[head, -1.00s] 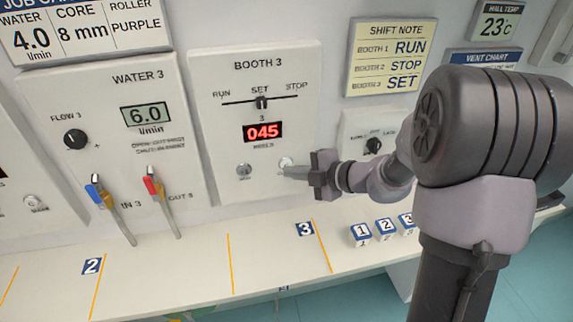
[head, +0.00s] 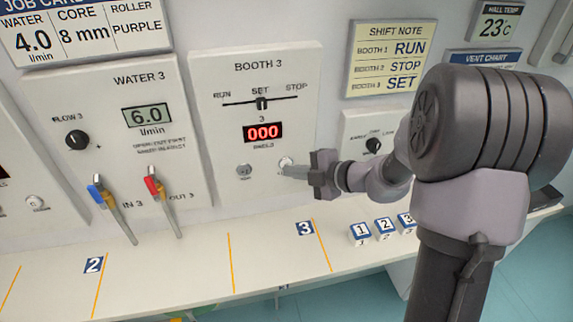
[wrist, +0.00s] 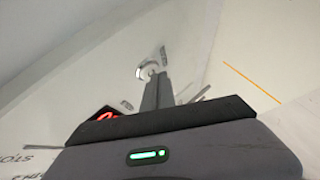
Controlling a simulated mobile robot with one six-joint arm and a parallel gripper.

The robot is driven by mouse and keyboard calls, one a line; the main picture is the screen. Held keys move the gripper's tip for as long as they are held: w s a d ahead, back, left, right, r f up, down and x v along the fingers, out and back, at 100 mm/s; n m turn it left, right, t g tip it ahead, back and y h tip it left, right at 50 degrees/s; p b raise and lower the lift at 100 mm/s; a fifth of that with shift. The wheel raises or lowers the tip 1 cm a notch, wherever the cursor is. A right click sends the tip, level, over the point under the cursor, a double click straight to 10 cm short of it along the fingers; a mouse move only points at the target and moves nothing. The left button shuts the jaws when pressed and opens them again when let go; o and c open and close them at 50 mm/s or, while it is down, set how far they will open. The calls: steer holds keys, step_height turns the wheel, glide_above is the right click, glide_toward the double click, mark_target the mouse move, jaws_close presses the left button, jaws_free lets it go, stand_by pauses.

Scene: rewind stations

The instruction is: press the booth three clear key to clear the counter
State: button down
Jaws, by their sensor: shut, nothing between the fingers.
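The booth 3 panel (head: 222,110) stands on the wall in the head view. Its red counter display (head: 263,132) reads 000. Below it are two round keys, a grey left one (head: 244,171) and a whiter right one (head: 285,163); their labels are too small to read. My gripper (head: 289,171) is shut and empty, its tips at the right key. In the wrist view the shut fingers (wrist: 157,85) point at a round pale key (wrist: 148,70); whether they touch it I cannot tell. The display (wrist: 105,115) is partly hidden there by my gripper.
The booth slider (head: 261,103) points at SET. A water 3 panel (head: 185,90) with blue and red valve handles is to the left. Numbered blocks (head: 384,227) stand on the white shelf (head: 190,265) at right. The shelf below the panel is clear.

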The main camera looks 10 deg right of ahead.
steer(key=shift+s, duration=0.55)
steer(key=shift+s, duration=0.1)
steer(key=shift+s+p, duration=0.6)
steer(key=shift+s, duration=1.85)
